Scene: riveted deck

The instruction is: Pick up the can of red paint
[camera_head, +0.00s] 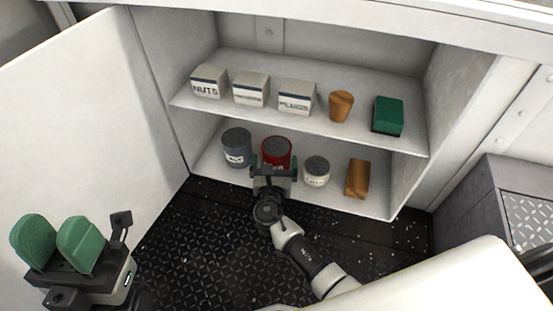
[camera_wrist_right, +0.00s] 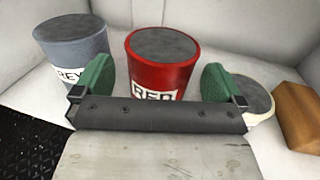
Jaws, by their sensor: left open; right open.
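The red paint can (camera_head: 277,150) stands upright on the cabinet's lower shelf, between a grey can and a cream can. In the right wrist view the red can (camera_wrist_right: 163,62) shows its dark lid and part of a white "RED" label. My right gripper (camera_head: 273,170) is open in front of it; in the wrist view its green fingers (camera_wrist_right: 158,82) lie to either side of the can's lower front, and I cannot tell whether they touch it. The gripper hides the can's lower part in the head view. My left gripper (camera_head: 58,243) is open and empty at the lower left, far from the shelf.
The grey can (camera_head: 237,147) stands close on the left, the cream can (camera_head: 316,171) close on the right, then a wooden block (camera_head: 357,179). The upper shelf (camera_head: 355,133) above holds several boxes, a wooden cup (camera_head: 341,106) and a green block (camera_head: 388,115). An open door (camera_head: 80,120) is at left.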

